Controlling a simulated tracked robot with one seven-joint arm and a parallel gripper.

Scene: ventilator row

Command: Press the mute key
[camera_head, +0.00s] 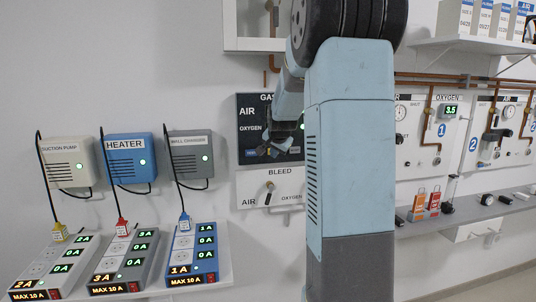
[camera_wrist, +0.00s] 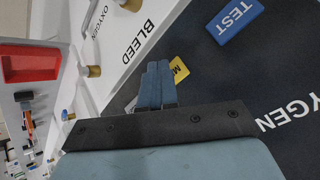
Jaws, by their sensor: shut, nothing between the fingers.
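The mute key is a yellow key marked with an M (camera_wrist: 181,70) on the dark gas panel (camera_head: 252,104). In the wrist view my gripper's fingers cover part of it. My gripper (camera_wrist: 155,84) is shut and empty, its blue-grey fingertips beside and over the key's edge. I cannot tell whether they touch it. A blue TEST key (camera_wrist: 235,23) lies to the upper right on the same panel. In the head view my gripper (camera_head: 268,150) is small and dark at the panel's lower part, partly behind my arm, and the mute key cannot be made out.
A white BLEED panel (camera_head: 252,186) with a knob sits just below the gas panel. To the left are three wall boxes, including a blue HEATER (camera_head: 130,158), with power strips below. To the right are OXYGEN panels and a grey shelf (camera_head: 465,207) with small items.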

